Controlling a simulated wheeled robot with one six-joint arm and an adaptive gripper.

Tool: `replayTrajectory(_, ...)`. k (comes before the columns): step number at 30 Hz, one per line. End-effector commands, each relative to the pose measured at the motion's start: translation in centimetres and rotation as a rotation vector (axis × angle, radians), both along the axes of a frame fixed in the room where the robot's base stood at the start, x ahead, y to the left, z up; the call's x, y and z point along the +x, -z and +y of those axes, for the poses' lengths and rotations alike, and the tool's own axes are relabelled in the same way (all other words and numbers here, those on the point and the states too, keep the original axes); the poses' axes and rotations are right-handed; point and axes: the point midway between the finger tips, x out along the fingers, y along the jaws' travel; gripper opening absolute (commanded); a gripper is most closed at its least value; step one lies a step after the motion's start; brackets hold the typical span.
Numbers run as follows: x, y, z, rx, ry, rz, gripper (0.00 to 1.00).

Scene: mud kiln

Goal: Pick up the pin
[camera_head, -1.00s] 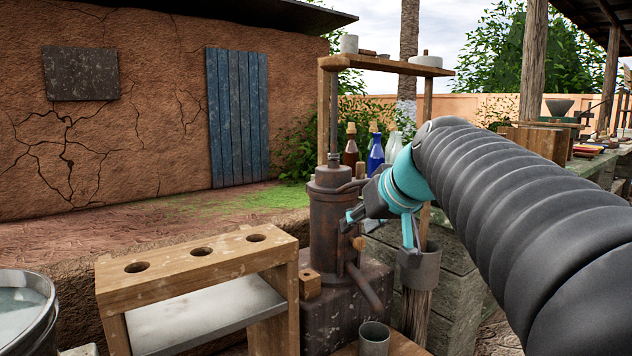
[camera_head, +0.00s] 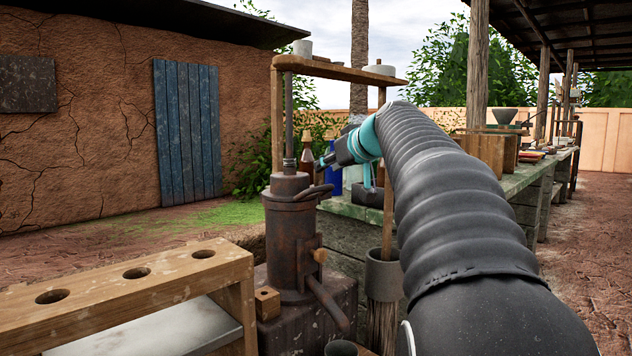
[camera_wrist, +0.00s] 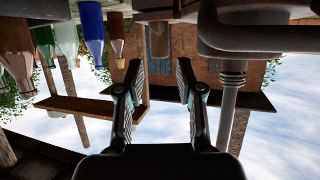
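My gripper (camera_head: 325,163) is beside the upper part of the rusty pump-like press (camera_head: 290,225), level with its handle. In the wrist view, which is upside down, the gripper (camera_wrist: 159,75) is open with nothing between its fingers. A short tan cylinder (camera_wrist: 158,40), possibly the pin, shows beyond the fingertips, roughly in line with the gap and apart from them. I cannot tell for sure that it is the pin. In the head view I cannot make out this cylinder near the gripper.
The press's rod (camera_wrist: 232,100) and handle (camera_wrist: 270,38) are close on the right in the wrist view. Bottles, including a blue one (camera_wrist: 91,35), are on the left. A wooden frame (camera_head: 340,70) spans above the press. A holed wooden rack (camera_head: 170,268) stands at front left.

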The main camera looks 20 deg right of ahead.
Motion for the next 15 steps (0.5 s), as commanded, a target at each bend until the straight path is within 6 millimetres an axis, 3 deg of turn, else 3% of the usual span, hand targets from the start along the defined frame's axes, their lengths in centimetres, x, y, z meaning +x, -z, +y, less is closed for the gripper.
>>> replayTrajectory(8,1.4,0.6,0.2,0.000,-0.003,0.002,0.37)
replayTrajectory(15,4.3,1.9,0.4,0.000,-0.004,0.002,0.37)
